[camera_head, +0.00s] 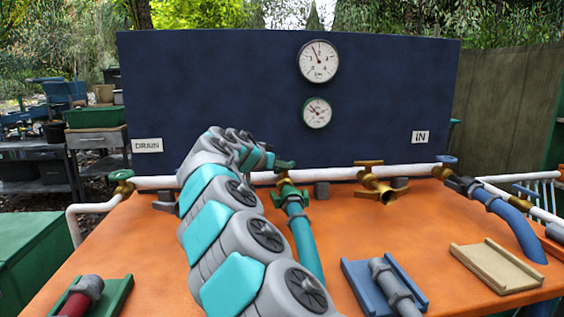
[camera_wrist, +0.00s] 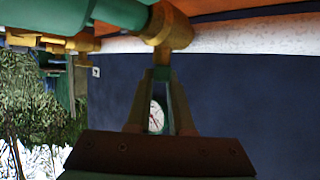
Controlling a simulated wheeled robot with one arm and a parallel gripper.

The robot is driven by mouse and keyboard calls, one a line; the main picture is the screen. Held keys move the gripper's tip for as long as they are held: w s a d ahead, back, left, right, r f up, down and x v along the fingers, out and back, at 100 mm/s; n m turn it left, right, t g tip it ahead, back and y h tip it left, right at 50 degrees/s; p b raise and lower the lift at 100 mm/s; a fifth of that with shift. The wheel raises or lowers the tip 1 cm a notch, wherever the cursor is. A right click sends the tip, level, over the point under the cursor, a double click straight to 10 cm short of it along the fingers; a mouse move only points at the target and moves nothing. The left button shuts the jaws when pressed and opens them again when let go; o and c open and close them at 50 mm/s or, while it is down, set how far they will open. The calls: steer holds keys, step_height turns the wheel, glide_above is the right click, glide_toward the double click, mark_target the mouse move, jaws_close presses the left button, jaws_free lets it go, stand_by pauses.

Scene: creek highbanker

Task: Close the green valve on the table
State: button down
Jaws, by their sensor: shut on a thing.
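The green valve is a green lever handle (camera_head: 286,165) on a brass body, on the white pipe above the green hose. In the wrist view, which is turned over, the brass body (camera_wrist: 170,28) is at the top, with a green hose fitting beside it. My gripper (camera_head: 271,161) reaches the lever from the left in the head view. In the wrist view my gripper (camera_wrist: 161,78) has its two fingers on either side of the green lever, just below the brass body, and is shut on it. The fingers hide part of the lever.
The green hose (camera_head: 303,240) drops onto the orange table (camera_head: 340,225). A brass valve (camera_head: 379,184) is to the right, then a blue hose (camera_head: 515,222). A green wheel (camera_head: 122,174) is at the far left. The dark blue panel (camera_head: 230,80) with gauges stands close behind.

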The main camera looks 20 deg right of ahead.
steer(key=shift+w+a+f+m+g+h+p, duration=0.15)
steer(key=shift+m+g+h+p, duration=0.25)
steer(key=shift+m+g+p, duration=0.45)
steer(key=shift+w+r+m+g+h+p, duration=0.15)
steer(key=shift+m+g+h+p, duration=0.25)
steer(key=shift+m+g+p, duration=0.45)
steer(key=shift+w+g, duration=0.1)
steer(key=shift+g, duration=0.3)
steer(key=shift+f+m+g, duration=0.1)
steer(key=shift+m+g, duration=0.5)
steer(key=shift+m, duration=0.3)
steer(key=c, duration=0.8)
jaws_free()
steer(key=w+v, duration=0.1)
steer(key=v, duration=0.6)
steer(key=shift+s+a+p, duration=0.35)
steer(key=shift+s+a, duration=0.05)
steer(key=shift+s, duration=0.05)
